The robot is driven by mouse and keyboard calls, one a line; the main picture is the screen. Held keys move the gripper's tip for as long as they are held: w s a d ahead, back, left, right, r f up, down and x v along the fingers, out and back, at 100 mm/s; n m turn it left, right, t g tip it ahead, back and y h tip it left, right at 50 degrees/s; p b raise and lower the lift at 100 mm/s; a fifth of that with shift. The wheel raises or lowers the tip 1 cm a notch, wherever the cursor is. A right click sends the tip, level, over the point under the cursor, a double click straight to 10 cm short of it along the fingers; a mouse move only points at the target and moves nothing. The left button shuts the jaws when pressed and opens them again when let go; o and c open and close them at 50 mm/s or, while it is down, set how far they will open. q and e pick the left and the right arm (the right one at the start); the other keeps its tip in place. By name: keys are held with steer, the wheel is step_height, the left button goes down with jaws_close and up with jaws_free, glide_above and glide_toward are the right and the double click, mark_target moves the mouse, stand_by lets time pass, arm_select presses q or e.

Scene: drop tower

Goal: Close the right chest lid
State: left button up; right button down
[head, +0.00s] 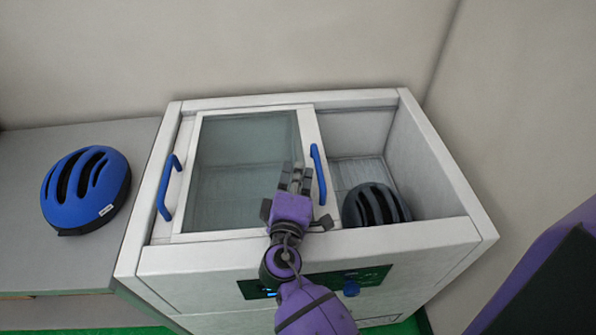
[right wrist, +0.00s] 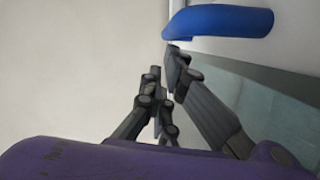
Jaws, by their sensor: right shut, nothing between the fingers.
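The white chest (head: 320,255) has its glass lids slid to the left, and its right part is open. The right lid's pale frame (head: 310,135) stands near the middle of the chest and carries an upright blue handle (head: 318,174). My right gripper (head: 293,180) is shut and empty over the glass, just left of this handle. In the right wrist view the gripper's fingertips (right wrist: 165,72) are close to the blue handle (right wrist: 218,21); I cannot tell whether they touch it. My left gripper is not in view.
A dark helmet (head: 375,205) lies inside the open right part. A second blue handle (head: 168,188) is at the chest's left side. A blue helmet (head: 86,188) rests on the grey counter (head: 60,262) at left. A wall stands behind the chest.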

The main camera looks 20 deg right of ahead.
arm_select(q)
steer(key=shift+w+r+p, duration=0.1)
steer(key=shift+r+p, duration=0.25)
arm_select(e)
steer(key=s+d, duration=0.3)
steer(key=d, duration=0.7)
steer(key=s+d, duration=0.3)
steer(key=d, duration=0.7)
steer(key=s+d, duration=0.3)
steer(key=d, duration=0.7)
steer(key=shift+d, duration=0.3)
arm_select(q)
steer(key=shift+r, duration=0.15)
arm_select(e)
steer(key=shift+w, duration=0.1)
